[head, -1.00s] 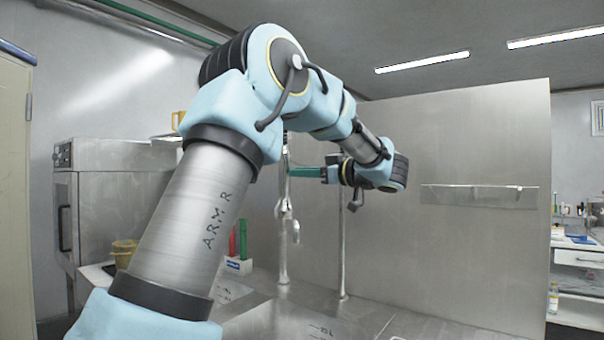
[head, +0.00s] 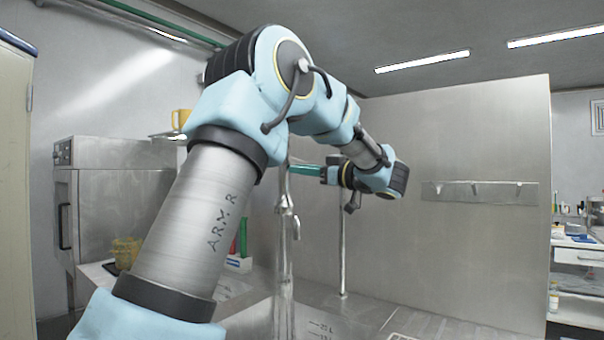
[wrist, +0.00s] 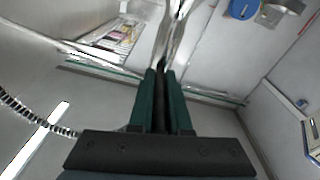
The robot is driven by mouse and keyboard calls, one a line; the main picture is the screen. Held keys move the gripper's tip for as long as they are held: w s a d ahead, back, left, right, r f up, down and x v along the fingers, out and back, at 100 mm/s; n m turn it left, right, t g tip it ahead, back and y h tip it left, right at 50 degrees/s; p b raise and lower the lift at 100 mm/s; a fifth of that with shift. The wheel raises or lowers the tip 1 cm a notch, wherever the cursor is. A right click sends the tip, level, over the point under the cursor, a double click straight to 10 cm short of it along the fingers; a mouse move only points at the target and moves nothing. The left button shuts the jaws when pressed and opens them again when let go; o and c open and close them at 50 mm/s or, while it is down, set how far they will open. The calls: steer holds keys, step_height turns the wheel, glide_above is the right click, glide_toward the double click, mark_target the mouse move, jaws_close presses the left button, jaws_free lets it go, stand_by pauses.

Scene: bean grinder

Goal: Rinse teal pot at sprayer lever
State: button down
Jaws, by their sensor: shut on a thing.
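My gripper (head: 298,170) is at the end of my raised arm, its green fingers pointing left at the upper part of the chrome sprayer fixture (head: 287,205). In the wrist view the fingers (wrist: 161,90) are close together on a shiny chrome part (wrist: 176,30), which looks like the sprayer lever. The fingertip contact in the head view is partly behind my arm. A pale vertical band (head: 284,305) runs down below the sprayer and looks like water. I cannot make out the teal pot in either view.
A steel sink and counter (head: 365,320) lie below. A thin upright pole (head: 343,240) stands right of the sprayer, before a large steel panel (head: 470,130) with a hook rail (head: 480,191). A steel oven-like unit (head: 115,205) and a yellow mug (head: 180,120) are at left.

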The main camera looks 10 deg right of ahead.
steer(key=shift+t+y, duration=0.3)
steer(key=c, duration=0.9)
jaws_free()
steer(key=shift+f, duration=0.1)
steer(key=shift+o, duration=0.2)
steer(key=b+v, duration=0.3)
steer(key=v, duration=0.8)
steer(key=shift+c, duration=0.2)
